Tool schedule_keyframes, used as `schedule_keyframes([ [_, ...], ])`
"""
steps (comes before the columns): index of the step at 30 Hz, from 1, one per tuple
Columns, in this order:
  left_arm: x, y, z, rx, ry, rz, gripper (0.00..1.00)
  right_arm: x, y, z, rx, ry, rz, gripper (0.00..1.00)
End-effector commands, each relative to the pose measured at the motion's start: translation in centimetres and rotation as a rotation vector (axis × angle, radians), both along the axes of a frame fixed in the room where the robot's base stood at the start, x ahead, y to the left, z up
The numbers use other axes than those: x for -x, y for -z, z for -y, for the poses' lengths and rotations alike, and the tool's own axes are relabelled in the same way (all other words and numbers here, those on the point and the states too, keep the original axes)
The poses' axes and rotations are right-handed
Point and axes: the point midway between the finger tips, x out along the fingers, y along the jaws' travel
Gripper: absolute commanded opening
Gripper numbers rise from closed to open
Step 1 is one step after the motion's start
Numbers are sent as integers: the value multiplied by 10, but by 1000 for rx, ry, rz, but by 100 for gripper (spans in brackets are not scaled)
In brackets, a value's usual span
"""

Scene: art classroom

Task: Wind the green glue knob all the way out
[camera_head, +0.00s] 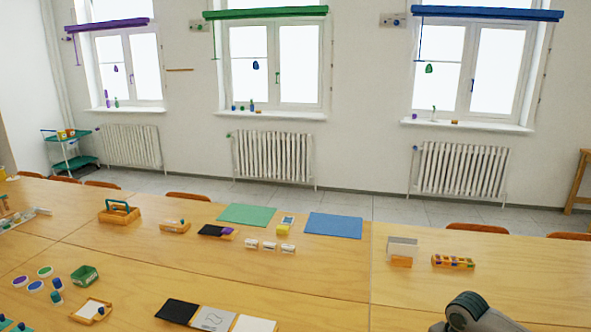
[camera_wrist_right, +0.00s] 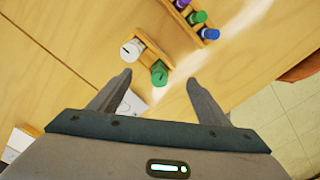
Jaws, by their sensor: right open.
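In the right wrist view a green knob (camera_wrist_right: 159,74) shows at the end of a small wooden holder (camera_wrist_right: 153,48). Next to it in the holder is a white round piece (camera_wrist_right: 131,50) with a dark mark. My right gripper (camera_wrist_right: 158,81) is open, its two fingertips on either side of the green knob in the picture and apart from it. I cannot tell how far below the fingers the knob lies. In the head view only part of my right arm shows at the bottom right. I cannot make out the green knob there. My left gripper is not in view.
A wooden rack (camera_wrist_right: 196,20) with purple, green and blue caps is close by in the wrist view. In the head view a white and orange block (camera_head: 402,250) and a colourful rack (camera_head: 453,262) stand on the right table (camera_head: 540,280). Bare tabletop surrounds them.

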Motion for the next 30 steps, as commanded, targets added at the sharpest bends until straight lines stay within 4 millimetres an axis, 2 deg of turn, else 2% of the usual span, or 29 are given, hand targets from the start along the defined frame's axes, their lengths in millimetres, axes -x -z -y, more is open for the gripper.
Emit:
schedule_keyframes([
  [16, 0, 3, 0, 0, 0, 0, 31, 0, 1, 0, 0, -30, 1, 70],
  [30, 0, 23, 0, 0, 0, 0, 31, -1, 1, 0, 0, -323, 1, 70],
])
